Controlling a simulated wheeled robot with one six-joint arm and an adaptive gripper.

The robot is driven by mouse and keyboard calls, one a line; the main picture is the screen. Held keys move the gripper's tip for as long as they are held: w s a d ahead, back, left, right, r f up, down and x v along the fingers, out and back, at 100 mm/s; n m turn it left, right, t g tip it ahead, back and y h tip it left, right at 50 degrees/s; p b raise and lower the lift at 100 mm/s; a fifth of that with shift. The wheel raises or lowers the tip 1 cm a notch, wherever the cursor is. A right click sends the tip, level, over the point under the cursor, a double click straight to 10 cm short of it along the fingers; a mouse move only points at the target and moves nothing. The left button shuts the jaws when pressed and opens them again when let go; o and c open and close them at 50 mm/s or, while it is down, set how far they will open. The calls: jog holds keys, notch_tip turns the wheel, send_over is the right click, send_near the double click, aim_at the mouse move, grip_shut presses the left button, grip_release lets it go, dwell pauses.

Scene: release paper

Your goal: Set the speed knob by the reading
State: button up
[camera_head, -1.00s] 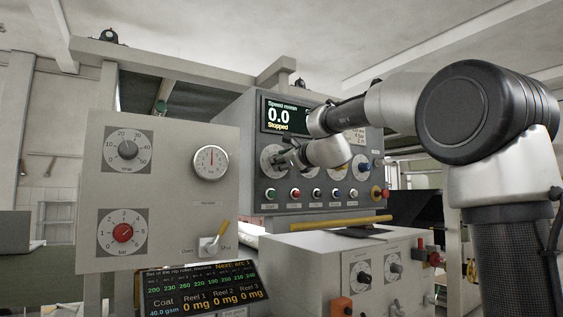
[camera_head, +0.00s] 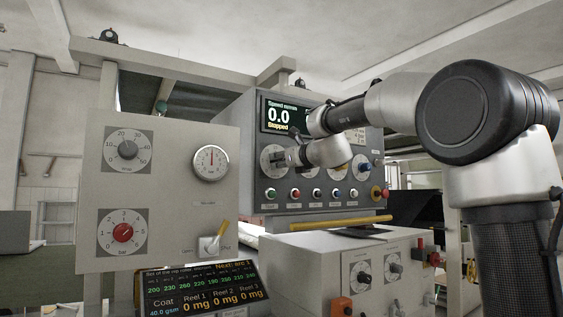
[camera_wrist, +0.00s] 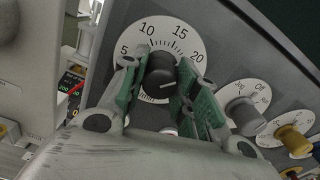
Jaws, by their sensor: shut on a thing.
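The speed knob (camera_wrist: 160,85) is black with a white pointer line, on a round white dial (camera_wrist: 122,50) marked 5, 10, 15, 20 in the wrist view. The pointer faces right; the finger hides the scale mark there. My gripper (camera_wrist: 164,62) has one finger on each side of the knob and is shut on it. In the head view my gripper (camera_head: 285,157) is at the left dial (camera_head: 266,162) of the grey panel and hides the knob. The display (camera_head: 284,114) above reads speed 0.0, Stopped.
Other knobs, a grey one (camera_wrist: 244,114) and a gold one (camera_wrist: 293,140), stand right of my gripper. A row of buttons (camera_head: 314,194) and a red emergency stop (camera_head: 379,193) lie below. A lower screen (camera_head: 200,287) shows Coat and reel readings. A gauge panel (camera_head: 180,180) stands left.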

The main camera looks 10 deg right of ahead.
jog(key=shift+f, duration=0.25)
jog(key=o, duration=0.9)
jog(key=shift+o, duration=0.7)
jog(key=shift+r, duration=0.15)
jog(key=v, duration=1.2)
